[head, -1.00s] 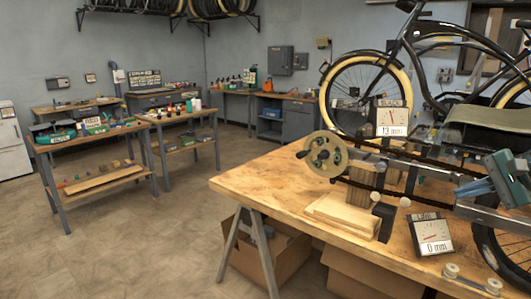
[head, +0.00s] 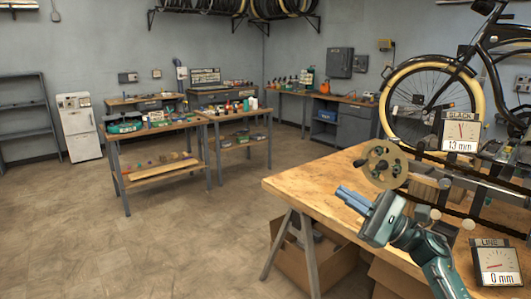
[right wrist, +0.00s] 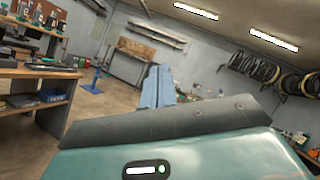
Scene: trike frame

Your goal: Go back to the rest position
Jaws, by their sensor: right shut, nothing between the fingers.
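My right gripper (head: 345,194) is shut and empty in the head view. My teal right forearm comes up from the lower right. In the right wrist view the closed fingers (right wrist: 157,87) show beyond the dark edge of the gripper body, with the open room behind them. My left gripper is in neither view.
A cardboard box (head: 300,262) stands underneath. Floor (head: 185,245) to the left is clear.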

